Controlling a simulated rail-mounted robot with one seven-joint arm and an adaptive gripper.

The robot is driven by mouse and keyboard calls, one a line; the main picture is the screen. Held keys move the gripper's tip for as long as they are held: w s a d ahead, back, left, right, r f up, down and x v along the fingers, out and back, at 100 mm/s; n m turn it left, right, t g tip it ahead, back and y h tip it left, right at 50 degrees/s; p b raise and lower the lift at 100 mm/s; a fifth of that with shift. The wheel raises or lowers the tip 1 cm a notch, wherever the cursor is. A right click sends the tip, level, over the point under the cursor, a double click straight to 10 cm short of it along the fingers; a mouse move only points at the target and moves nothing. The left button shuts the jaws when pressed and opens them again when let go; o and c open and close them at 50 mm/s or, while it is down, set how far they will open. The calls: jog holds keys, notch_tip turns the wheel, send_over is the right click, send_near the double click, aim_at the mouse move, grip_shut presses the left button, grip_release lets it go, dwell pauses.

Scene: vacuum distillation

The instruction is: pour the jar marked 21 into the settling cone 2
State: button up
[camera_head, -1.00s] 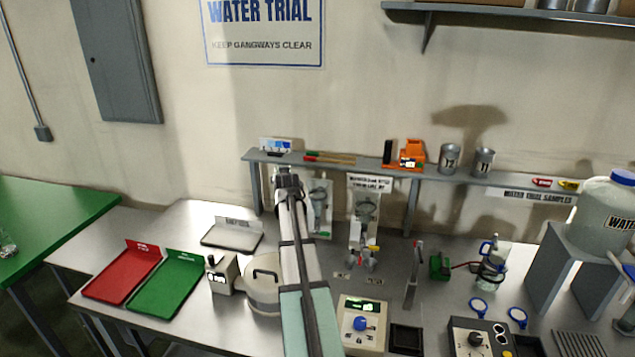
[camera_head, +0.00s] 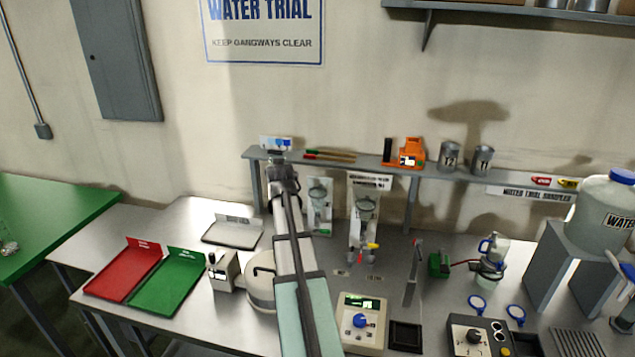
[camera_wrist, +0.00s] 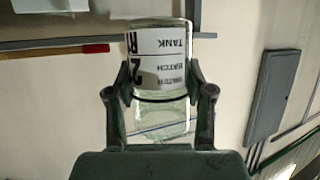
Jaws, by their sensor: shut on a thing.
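My gripper (camera_wrist: 160,108) is shut on a clear glass jar (camera_wrist: 162,75) with a white label. The label shows upside down with "TANK", "BATCH" and a partly hidden number starting with 2. The wall behind also appears inverted, so the jar looks roughly upright. In the head view my gripper (camera_head: 281,175) is at the shelf's left end, left of the cones; the jar is mostly hidden there. Two settling cones, a left one (camera_head: 318,194) and a right one (camera_head: 365,206), stand at the back of the bench. I cannot read which is cone 2.
A grey shelf (camera_head: 330,165) runs behind the cones, bearing an orange device (camera_head: 408,153) and metal cups (camera_head: 449,156). A white pot (camera_head: 260,283) and a control box (camera_head: 361,322) stand in front. Red (camera_head: 125,270) and green (camera_head: 167,283) trays lie left.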

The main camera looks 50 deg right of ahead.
jog(key=s+a+r, duration=0.1)
jog(key=s+a, duration=0.3)
jog(key=a, duration=0.6)
jog(key=shift+s+r, duration=0.2)
jog(key=shift+s, duration=0.05)
jog(key=shift+a, duration=0.1)
jog(key=w+a+f+n+t+y+b, duration=0.1)
jog(key=w+a+f+n+y+b, duration=0.2)
jog(key=a, duration=1.2)
jog(key=w+a+f+n+t+y+b, duration=0.1)
jog(key=w+a, duration=0.5)
jog(key=a, duration=0.9)
jog(key=w+a+f+n+t+y+b, duration=0.1)
jog(key=w+a+f+n+y+b, duration=0.3)
jog(key=a, duration=1.1)
jog(key=shift+w+a+f+n+t+y+b, duration=0.3)
jog(key=shift+w+a+n+t+y, duration=0.1)
jog(key=shift+y, duration=0.3)
jog(key=shift+d, duration=0.1)
